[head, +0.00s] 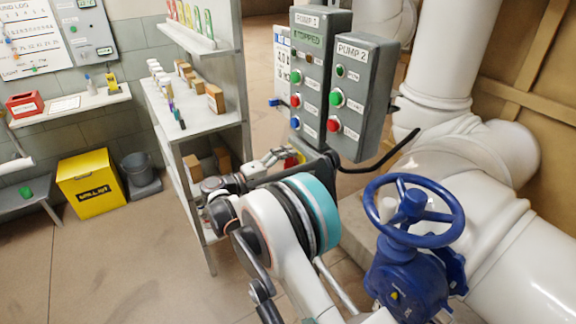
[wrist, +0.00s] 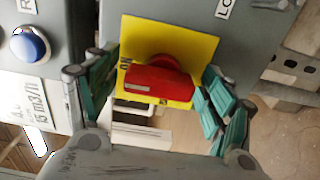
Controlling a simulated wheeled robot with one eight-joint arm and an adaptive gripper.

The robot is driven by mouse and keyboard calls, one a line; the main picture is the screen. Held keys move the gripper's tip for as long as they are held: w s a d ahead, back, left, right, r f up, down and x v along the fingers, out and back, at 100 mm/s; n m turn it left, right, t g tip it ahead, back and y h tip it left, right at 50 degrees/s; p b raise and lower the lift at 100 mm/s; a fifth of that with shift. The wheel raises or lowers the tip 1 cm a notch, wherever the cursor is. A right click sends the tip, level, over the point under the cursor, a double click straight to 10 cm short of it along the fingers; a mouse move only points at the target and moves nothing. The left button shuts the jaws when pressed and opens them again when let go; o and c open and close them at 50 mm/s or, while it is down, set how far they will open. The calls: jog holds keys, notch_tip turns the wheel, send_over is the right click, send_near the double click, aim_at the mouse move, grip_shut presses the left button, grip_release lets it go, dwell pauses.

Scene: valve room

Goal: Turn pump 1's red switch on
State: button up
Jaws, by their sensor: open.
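The red switch (wrist: 158,80) is a thick red handle on a square yellow plate (wrist: 200,50), on a grey box face in the wrist view. The handle lies roughly sideways in that view. Small dark lettering at the plate's left and lower edges is partly covered. My gripper (wrist: 156,88) is open, its teal-padded fingers on either side of the plate. I cannot tell whether they touch the handle. In the head view, my gripper (head: 283,157) is below the grey pump 1 box (head: 325,22), whose display (head: 307,40) reads STOPPED. Only a bit of red and yellow shows there.
The pump 2 box (head: 363,65) stands close on the right, with a black cable below. A blue handwheel (head: 413,208) and white pipes (head: 470,150) fill the right side. A shelf unit (head: 205,120) stands left of my arm. Floor is open at the lower left.

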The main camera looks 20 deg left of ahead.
jog(key=v, duration=1.2)
